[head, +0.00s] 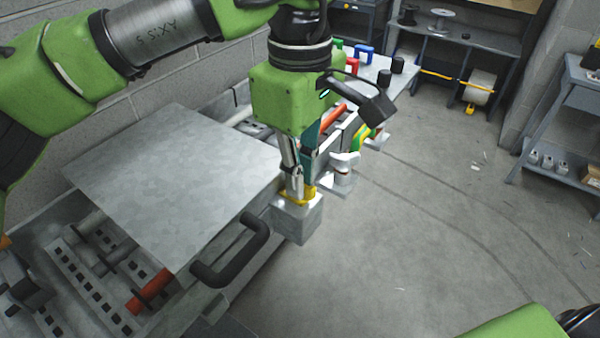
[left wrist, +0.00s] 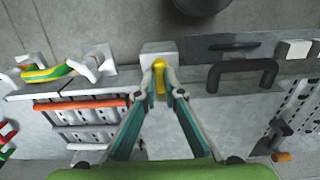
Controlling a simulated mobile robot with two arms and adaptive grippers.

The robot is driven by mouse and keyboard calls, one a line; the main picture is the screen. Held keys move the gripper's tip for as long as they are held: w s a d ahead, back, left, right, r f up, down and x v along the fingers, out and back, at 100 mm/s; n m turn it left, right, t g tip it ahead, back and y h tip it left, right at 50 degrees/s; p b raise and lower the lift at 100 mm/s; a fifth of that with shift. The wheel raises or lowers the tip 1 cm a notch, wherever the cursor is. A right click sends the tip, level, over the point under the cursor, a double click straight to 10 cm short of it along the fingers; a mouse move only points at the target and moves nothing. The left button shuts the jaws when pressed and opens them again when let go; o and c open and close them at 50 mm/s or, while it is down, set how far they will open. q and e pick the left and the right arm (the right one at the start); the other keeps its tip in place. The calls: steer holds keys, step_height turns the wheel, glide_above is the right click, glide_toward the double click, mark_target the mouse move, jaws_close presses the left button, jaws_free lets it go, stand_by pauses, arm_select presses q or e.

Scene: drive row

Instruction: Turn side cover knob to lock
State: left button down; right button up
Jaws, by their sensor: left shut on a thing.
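A yellow knob (head: 309,192) sits on a light grey metal block (head: 297,222) at the edge of the machine bed. It also shows in the left wrist view (left wrist: 160,80), between the fingertips. My left gripper (head: 297,188) points down and is shut on the knob, hiding part of it. The fingers also show in the left wrist view (left wrist: 160,92). The side cover, a flat grey metal plate (head: 180,170), lies to the left, with a black handle (head: 235,255) near its front edge. My right gripper is not in view.
Grey metal brackets (head: 343,175) and a yellow-green part (head: 362,138) stand behind the block. An orange-red bar (head: 150,290) lies by the cover's front corner. Shelving (head: 545,130) stands at the far right.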

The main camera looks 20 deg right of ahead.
arm_select(q)
steer(key=shift+r, duration=0.1)
steer(key=c, duration=2.1)
jaws_free()
steer(key=shift+c, duration=0.2)
step_height(320, 180, up, 12)
